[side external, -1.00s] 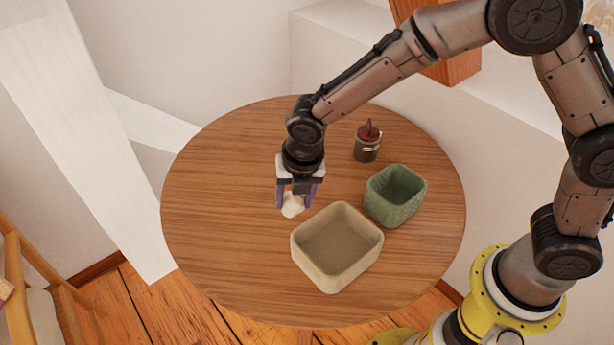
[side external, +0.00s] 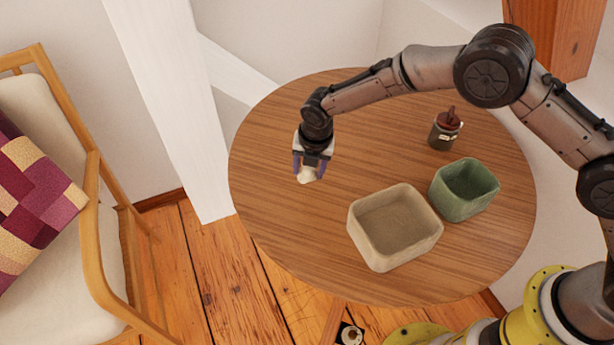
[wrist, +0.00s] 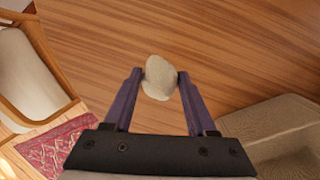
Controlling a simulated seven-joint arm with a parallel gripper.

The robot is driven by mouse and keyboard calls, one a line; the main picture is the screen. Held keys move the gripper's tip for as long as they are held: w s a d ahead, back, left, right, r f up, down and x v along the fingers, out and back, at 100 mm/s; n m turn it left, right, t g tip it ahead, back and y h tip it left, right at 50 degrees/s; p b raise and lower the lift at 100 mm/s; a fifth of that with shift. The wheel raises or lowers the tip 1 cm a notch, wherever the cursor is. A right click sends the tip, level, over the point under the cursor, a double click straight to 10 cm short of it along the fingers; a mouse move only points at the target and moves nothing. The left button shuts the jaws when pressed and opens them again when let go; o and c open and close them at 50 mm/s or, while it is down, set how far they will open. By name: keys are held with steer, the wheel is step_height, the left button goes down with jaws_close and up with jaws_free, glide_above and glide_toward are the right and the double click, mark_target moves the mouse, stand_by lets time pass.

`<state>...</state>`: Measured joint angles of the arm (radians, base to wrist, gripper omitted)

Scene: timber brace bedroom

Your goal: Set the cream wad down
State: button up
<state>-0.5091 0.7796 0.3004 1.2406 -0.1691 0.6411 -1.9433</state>
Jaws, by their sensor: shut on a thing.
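The cream wad (side external: 307,174) is a small, pale, rounded lump. My gripper (side external: 310,168) points down over the left part of the round wooden table and is shut on it. In the wrist view the wad (wrist: 159,78) sits between the two purple fingertips (wrist: 157,77), sticking out past them. I cannot tell whether its underside touches the tabletop. The wad is outside the beige box, up and left of it in the side view.
An open, empty-looking beige box (side external: 374,257) and a green box (side external: 458,209) stand on the round table (side external: 290,215). A dark jar with a reddish top (side external: 445,131) stands behind them. Bare tabletop surrounds my gripper. A cushioned chair (side external: 93,235) is left of the table.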

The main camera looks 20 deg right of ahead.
mark_target(307, 179)
steer(key=shift+w+f, duration=0.15)
steer(key=shift+f, duration=0.05)
steer(key=shift+s+x, duration=0.1)
steer(key=shift+x, duration=0.7)
steer(key=shift+s+x, duration=0.15)
steer(key=shift+x, duration=0.65)
steer(key=shift+a+f, duration=0.1)
steer(key=shift+f, duration=0.05)
steer(key=shift+f, duration=0.1)
steer(key=o, duration=1.3)
steer(key=shift+o, duration=0.2)
steer(key=v, duration=1.2)
steer(key=shift+r, duration=0.25)
